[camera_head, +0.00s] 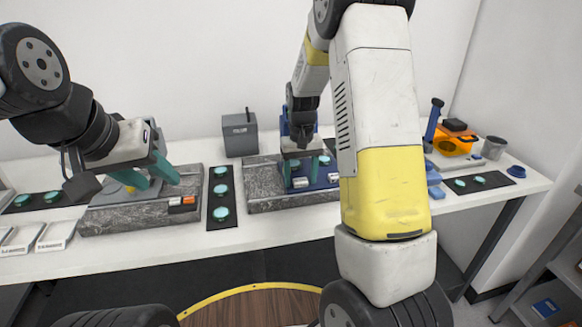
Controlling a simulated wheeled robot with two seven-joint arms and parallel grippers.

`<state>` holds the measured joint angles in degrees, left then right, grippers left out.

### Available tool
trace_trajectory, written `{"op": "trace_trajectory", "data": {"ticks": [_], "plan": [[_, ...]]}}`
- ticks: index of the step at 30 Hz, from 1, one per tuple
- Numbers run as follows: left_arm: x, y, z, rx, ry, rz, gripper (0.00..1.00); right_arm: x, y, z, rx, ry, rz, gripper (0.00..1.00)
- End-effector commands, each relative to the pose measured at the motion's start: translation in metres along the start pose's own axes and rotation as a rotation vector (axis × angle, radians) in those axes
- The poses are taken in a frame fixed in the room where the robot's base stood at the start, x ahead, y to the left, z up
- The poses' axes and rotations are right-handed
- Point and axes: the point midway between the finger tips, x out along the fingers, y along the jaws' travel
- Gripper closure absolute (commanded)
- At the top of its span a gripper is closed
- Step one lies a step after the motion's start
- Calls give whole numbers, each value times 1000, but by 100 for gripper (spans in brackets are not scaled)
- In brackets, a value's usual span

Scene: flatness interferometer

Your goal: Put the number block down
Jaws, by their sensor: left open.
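My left gripper (148,180) is open over the left grey granite base (100,222), its teal fingers spread low above it. A small yellow part (129,189) shows beside the left finger. A small block with dark, orange and white parts (183,203) lies at that base's front right; I cannot tell whether it is the number block, and no number is readable. My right gripper (301,172) is over a blue plate on the right granite base (267,203). Its teal fingers are apart, with a small white piece (300,183) between or just behind their tips; whether it is held is unclear.
A black strip with several teal discs (221,172) lies between the bases. A grey box (240,134) stands behind. White blocks (55,236) line the left front. An orange holder (452,143) and grey cup (493,148) are at right. My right arm hides part of the table.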

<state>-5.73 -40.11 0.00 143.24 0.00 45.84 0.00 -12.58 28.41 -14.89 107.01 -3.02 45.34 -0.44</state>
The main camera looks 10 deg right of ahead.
Motion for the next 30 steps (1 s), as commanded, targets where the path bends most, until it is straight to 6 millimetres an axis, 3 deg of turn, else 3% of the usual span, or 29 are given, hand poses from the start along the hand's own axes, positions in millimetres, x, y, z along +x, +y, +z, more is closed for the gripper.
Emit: {"op": "trace_trajectory", "data": {"ticks": [8, 21, 30], "plan": [[0, 0, 0, 0, 0, 0, 58, -10, 0, -1, 0, 4, 0, 39], [0, 0, 0, 0, 0, 0, 58, -97, 0, -1, 0, 4, -1, 39], [0, 0, 0, 0, 0, 0, 58, -129, 0, 5, 1, 14, -9, 39]]}}
